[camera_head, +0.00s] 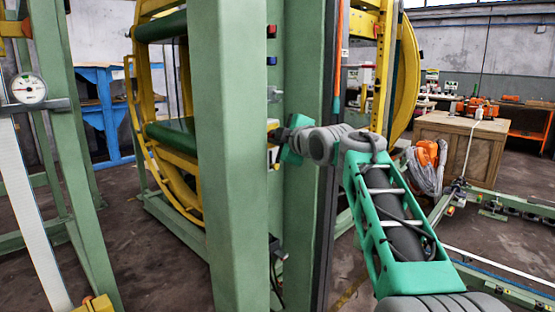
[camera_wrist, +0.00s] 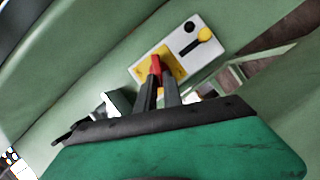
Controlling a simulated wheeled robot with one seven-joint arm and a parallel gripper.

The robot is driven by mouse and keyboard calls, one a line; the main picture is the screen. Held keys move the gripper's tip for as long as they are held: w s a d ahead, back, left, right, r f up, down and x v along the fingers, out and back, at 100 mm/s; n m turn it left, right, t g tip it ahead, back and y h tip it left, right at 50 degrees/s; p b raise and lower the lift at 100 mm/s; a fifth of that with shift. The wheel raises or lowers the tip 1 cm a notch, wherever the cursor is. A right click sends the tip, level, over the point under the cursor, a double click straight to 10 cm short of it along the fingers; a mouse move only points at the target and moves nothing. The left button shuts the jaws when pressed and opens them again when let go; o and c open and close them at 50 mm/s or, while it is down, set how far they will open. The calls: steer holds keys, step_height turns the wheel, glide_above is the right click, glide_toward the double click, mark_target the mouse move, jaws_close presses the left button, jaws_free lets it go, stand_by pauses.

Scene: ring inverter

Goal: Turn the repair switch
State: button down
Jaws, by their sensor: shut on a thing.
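A white switch plate (camera_wrist: 190,50) is fixed to a green post in the wrist view. It carries a red switch handle (camera_wrist: 155,64) on a yellow square, which I take for the repair switch, and a black round knob (camera_wrist: 190,27) and a yellow piece (camera_wrist: 205,34) at its upper right. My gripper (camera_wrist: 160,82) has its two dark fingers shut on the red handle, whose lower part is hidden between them. In the head view my gripper (camera_head: 275,136) reaches the post from the right; its fingertips and the red handle are hard to make out there.
A wide green column (camera_head: 225,160) stands in front, just left of my gripper. A red button and a blue button (camera_head: 271,60) sit higher on the post behind it. A yellow ring frame (camera_head: 150,120) is behind at left. A wooden crate (camera_head: 450,145) stands at right.

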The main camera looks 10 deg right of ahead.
steer(key=n+t+b, duration=0.1)
steer(key=n+b, duration=0.1)
steer(key=b, duration=0.1)
steer(key=f+n+b, duration=0.1)
steer(key=n+b, duration=0.1)
steer(key=b, duration=0.2)
steer(key=shift+a+f+t, duration=0.1)
steer(key=shift+a+t, duration=0.05)
steer(key=shift+t, duration=0.25)
steer(key=shift+s, duration=0.1)
steer(key=c, duration=1.5)
jaws_free()
steer(key=v, duration=0.7)
steer(key=shift+s, duration=0.35)
